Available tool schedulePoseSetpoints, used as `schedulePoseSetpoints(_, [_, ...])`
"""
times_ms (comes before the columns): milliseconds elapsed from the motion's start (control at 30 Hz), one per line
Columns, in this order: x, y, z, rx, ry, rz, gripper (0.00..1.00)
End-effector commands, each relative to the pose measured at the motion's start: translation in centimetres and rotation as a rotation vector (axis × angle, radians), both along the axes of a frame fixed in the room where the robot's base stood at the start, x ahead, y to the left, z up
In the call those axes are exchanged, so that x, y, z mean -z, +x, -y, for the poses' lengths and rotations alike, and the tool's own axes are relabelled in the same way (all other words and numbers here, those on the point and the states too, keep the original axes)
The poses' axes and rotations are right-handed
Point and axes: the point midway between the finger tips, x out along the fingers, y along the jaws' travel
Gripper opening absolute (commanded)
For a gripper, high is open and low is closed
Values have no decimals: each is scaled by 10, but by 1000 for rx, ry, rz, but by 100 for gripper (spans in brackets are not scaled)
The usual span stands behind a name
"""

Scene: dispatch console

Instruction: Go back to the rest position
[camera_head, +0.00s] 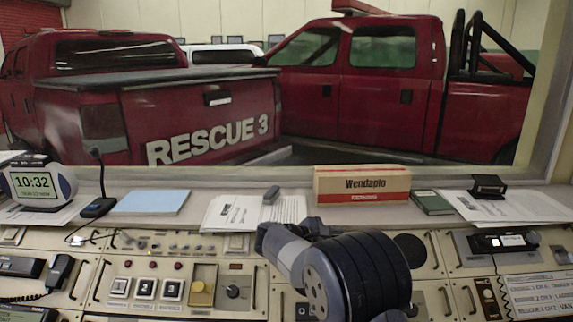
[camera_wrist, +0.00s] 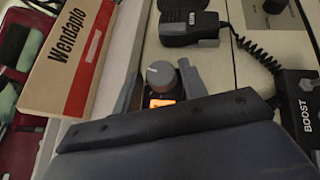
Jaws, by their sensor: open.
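My gripper (camera_wrist: 158,74) is open, with its two grey fingers apart in the wrist view. A grey round knob (camera_wrist: 160,75) shows between the fingertips, with an orange lit panel (camera_wrist: 161,102) just below it. I cannot tell how far the fingertips are from the knob. Nothing is held. In the camera_head view my arm reaches over the middle of the console (camera_head: 120,252), and its dark links hide the gripper's fingers and the console part under them.
A Wendaplo box (camera_head: 362,184) lies on the ledge behind my arm; it is left of the gripper in the wrist view. A corded handset (camera_wrist: 188,22) lies close to the right finger. A BOOST unit (camera_wrist: 300,100) is at the right. A window (camera_head: 300,165) closes the back.

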Motion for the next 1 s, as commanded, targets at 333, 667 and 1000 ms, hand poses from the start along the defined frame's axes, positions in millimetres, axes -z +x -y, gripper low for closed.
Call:
schedulePoseSetpoints(333, [7,-4,2,-175,-113,2,40])
schedulePoseSetpoints(667, [9,-6,4,-355,-231,1,40])
schedulePoseSetpoints(1000, [10,-9,7,-558,-364,2,40])
